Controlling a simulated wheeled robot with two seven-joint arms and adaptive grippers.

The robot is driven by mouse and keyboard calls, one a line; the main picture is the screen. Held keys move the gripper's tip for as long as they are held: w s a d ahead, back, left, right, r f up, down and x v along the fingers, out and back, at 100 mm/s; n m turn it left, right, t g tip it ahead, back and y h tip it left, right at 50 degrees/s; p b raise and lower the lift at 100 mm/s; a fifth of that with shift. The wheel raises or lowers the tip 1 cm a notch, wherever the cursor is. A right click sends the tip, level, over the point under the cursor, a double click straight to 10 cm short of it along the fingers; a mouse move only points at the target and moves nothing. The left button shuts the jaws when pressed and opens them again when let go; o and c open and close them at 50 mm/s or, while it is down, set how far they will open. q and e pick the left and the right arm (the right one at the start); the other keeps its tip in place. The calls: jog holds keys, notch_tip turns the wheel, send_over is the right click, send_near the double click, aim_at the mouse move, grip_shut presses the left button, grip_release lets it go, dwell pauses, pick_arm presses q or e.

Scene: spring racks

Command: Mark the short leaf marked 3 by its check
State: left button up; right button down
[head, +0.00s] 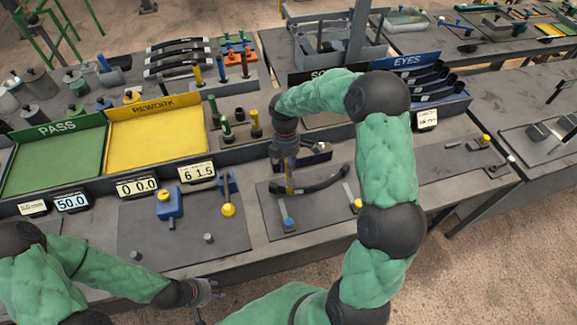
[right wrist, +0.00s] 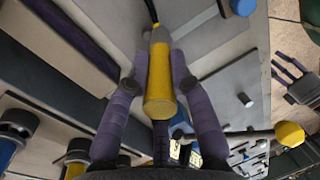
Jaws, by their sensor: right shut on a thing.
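A dark curved leaf (head: 325,183) lies across a grey fixture plate (head: 268,222) on the bench; no number on it can be read. My right gripper (head: 289,182) points down over the leaf's left part. It is shut on a yellow marker (right wrist: 160,82), which also shows in the head view (head: 289,187). In the right wrist view the marker's far end meets a thin dark strip; whether they touch cannot be told. My left gripper (head: 207,290) is low at the bench's front edge, empty, its fingers apart; it also shows in the right wrist view (right wrist: 288,72).
A green PASS tray (head: 52,130) and a yellow REWORK tray (head: 160,108) stand at the left. Several dark leaves (head: 180,58) lie behind them. A gauge plate (head: 150,235) with blue and yellow parts sits left of the fixture. Displays (head: 197,172) stand behind it.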

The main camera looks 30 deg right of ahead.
jog(key=shift+r+p, duration=2.6)
jog(key=shift+r, duration=0.9)
jog(key=shift+f, duration=0.1)
